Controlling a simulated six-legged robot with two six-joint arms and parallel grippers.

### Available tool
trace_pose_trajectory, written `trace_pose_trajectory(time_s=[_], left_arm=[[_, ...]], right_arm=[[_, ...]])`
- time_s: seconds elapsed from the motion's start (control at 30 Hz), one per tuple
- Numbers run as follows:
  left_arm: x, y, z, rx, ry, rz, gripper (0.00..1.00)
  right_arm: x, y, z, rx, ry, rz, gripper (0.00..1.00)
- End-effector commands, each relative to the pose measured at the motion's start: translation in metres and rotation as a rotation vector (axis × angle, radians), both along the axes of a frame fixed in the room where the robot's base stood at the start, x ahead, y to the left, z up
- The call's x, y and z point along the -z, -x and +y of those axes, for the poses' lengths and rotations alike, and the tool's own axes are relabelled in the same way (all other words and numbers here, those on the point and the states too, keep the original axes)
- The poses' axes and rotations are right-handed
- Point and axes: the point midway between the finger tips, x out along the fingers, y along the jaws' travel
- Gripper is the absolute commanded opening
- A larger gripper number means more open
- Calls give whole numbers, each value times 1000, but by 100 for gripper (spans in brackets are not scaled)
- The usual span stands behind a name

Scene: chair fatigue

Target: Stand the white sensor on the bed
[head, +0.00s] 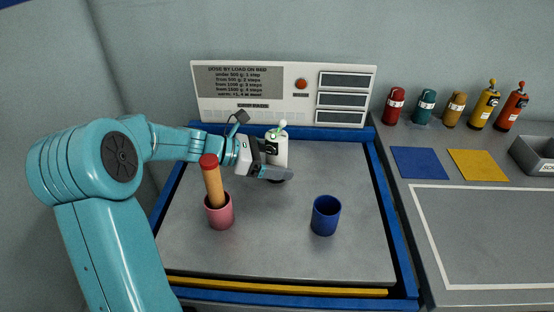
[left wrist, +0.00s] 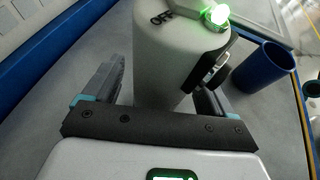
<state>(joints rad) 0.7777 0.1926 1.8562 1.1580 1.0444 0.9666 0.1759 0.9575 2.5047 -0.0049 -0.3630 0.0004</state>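The white sensor (head: 280,151) is a white cylinder with a green-lit knob, upright over the back middle of the grey bed (head: 270,245). In the left wrist view the sensor (left wrist: 168,70) shows its "OFF" mark and a dark clip on its right side. My left gripper (head: 275,172) has its fingers on either side of the sensor. In the left wrist view a narrow gap shows beside the left finger; the right finger looks close to the sensor or touching it. The near finger hides the sensor's foot, so I cannot tell whether it touches the bed. My right gripper is not in view.
A pink cup (head: 219,212) with a red-topped brown stick stands beside my left arm. A blue cup (head: 326,215) stands front right on the bed. A white panel (head: 285,92) rises behind. Several coloured bottles and a grey bin (head: 535,155) stand on the right counter.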

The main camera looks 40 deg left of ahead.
Motion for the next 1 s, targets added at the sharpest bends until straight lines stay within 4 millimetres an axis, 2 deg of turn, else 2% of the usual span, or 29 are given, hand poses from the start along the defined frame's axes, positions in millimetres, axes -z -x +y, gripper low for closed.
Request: trace_pose_trajectory(time_s=[0.3, 0.37, 0.8, 1.0], left_arm=[[-5, 0, 0, 0, -1, -1, 85], [-6, 5, 4, -3, -1, -1, 85], [-42, 76, 54, -5, -1, 0, 85], [-48, 90, 63, -1, -1, 1, 85]], right_arm=[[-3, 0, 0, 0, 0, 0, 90], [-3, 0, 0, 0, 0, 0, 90], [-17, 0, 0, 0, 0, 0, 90], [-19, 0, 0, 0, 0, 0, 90]])
